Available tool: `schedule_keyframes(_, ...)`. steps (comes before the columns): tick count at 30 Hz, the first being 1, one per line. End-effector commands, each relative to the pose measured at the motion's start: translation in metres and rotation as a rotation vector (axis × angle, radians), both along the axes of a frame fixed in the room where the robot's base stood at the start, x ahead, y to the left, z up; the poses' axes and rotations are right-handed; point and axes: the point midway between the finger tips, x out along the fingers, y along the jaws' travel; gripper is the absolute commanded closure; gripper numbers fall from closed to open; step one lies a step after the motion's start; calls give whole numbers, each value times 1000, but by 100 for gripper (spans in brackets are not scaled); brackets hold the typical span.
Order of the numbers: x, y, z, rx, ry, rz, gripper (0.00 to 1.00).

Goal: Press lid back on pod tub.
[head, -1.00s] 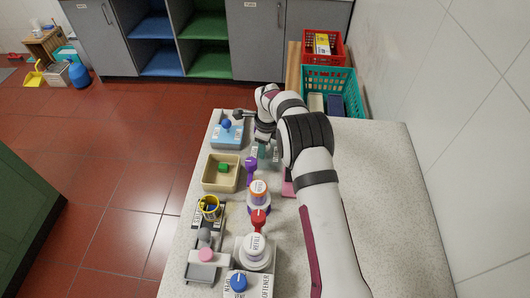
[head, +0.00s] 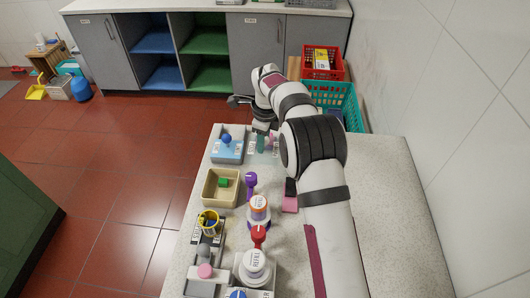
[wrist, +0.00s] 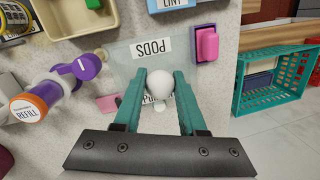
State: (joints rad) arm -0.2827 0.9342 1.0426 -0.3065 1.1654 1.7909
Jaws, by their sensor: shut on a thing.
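In the head view my gripper (head: 263,133) is at the far end of the counter, beside the blue box (head: 227,150).
A pink block (wrist: 207,43) lies beside the tub. A teal basket (wrist: 241,82) is beyond the counter end. The counter's right side is mostly clear.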

Motion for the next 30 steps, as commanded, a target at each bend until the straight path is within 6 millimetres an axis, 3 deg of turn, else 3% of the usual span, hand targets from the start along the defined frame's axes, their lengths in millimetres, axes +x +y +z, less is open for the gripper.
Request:
schedule_keyframes(5, -30, 46, 14, -2, 2, 7, 100)
schedule_keyframes(9, -65, 87, 19, -1, 2, 6, 100)
schedule_keyframes(12, -85, 107, 21, -1, 0, 4, 100)
schedule_keyframes(17, -95, 115, 16, -1, 1, 0, 100)
schedule_keyframes(30, -94, 115, -35, -1, 1, 0, 100)
